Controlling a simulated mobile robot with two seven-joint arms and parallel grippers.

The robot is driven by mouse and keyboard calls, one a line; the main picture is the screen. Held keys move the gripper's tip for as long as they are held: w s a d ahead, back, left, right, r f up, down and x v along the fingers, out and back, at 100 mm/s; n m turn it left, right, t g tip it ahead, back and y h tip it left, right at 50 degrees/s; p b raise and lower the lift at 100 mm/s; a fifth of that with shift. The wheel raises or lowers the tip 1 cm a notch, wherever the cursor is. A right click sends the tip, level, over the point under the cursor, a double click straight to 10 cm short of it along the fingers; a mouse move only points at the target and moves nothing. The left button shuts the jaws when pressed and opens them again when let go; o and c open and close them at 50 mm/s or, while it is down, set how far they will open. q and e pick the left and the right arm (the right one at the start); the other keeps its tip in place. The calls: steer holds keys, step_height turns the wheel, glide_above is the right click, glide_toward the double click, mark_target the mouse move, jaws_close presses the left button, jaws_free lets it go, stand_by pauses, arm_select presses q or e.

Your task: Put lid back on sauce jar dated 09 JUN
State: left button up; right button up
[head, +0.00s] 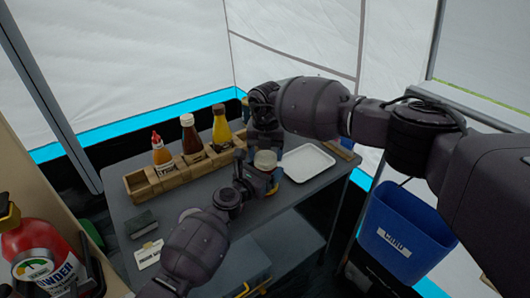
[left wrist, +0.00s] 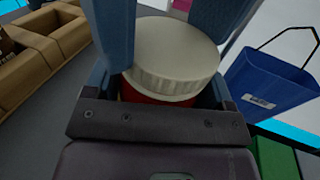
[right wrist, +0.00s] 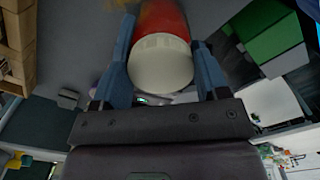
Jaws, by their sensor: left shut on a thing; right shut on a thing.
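The sauce jar stands between both hands above the grey table, with red sauce (left wrist: 155,95) showing below a cream ridged lid (left wrist: 175,50). The lid (head: 265,160) also shows in the head view. It sits on the jar mouth and looks level; whether it is fully seated cannot be told. My left gripper (head: 257,178) is shut around the jar body. My right gripper (right wrist: 163,50) has its fingers on either side of the lid (right wrist: 160,68), with the red jar (right wrist: 175,18) beyond it. The date label is hidden.
A wooden caddy (head: 140,187) with several slots holds three sauce bottles at the left. A white tray (head: 308,162) lies right of the jar. A dark box (head: 142,225) and a card (head: 148,254) lie at the front left. A blue bin (head: 405,225) hangs at the right.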

steer(key=m, duration=0.5)
steer(key=shift+d+m, duration=0.1)
steer(key=shift+m, duration=0.2)
steer(key=m, duration=0.4)
steer(key=shift+s, duration=0.1)
steer(key=m, duration=0.4)
steer(key=shift+s+d, duration=0.1)
steer(key=m, duration=0.4)
steer(key=shift+s, duration=0.1)
steer(key=o, duration=0.9)
steer(key=shift+r, duration=2.25)
steer(key=shift+c, duration=0.3)
